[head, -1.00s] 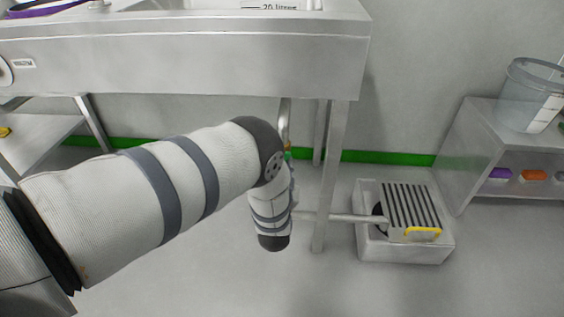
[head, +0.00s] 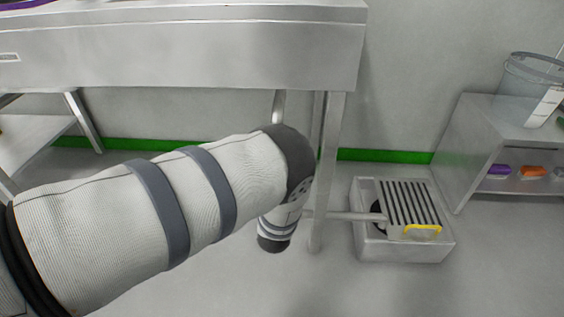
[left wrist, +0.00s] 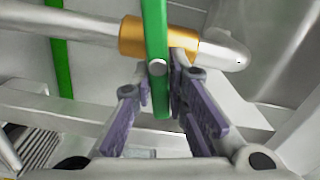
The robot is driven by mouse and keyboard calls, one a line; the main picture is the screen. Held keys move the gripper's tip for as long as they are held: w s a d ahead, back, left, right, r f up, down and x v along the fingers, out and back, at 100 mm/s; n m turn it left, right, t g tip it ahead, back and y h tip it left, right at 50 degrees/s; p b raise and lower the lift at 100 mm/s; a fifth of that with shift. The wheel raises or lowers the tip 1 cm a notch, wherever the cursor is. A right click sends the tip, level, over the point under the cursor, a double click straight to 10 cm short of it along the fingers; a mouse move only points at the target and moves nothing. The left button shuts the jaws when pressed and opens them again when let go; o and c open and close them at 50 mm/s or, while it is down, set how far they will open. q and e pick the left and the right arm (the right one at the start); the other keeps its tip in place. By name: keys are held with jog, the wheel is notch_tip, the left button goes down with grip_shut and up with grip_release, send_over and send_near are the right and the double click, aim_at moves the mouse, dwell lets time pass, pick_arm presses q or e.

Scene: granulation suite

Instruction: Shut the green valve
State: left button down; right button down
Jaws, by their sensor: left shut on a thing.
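In the left wrist view, the green valve's flat green lever (left wrist: 155,35) crosses in front of its brass body (left wrist: 130,38) on a pale pipe (left wrist: 222,50). The lever lies across the pipe's line. My left gripper (left wrist: 160,92) has its two purple-lined fingers on either side of the lever's lower end and is shut on it. In the head view my left arm hides the valve and the left gripper, under the sink at the drain pipe (head: 279,106). My right gripper is in neither view.
The steel sink unit (head: 180,50) stands above my arm, with a leg (head: 329,170) close to its right. A floor drain box with a slatted grate (head: 408,203) lies to the right. A steel shelf (head: 480,122) holds a clear bucket (head: 530,85). Open floor lies in front.

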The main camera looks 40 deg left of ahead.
pick_arm(q)
jog(key=shift+d+f+m+b, duration=0.25)
jog(key=shift+f+m+b, duration=0.2)
jog(key=shift+m, duration=0.75)
jog(key=shift+s+f, duration=0.1)
jog(key=c, duration=1.5)
grip_release()
jog(key=shift+c, duration=0.2)
jog(key=shift+a, duration=0.1)
jog(key=shift+r, duration=0.2)
jog(key=v, duration=1.2)
jog(key=shift+s+a, duration=0.1)
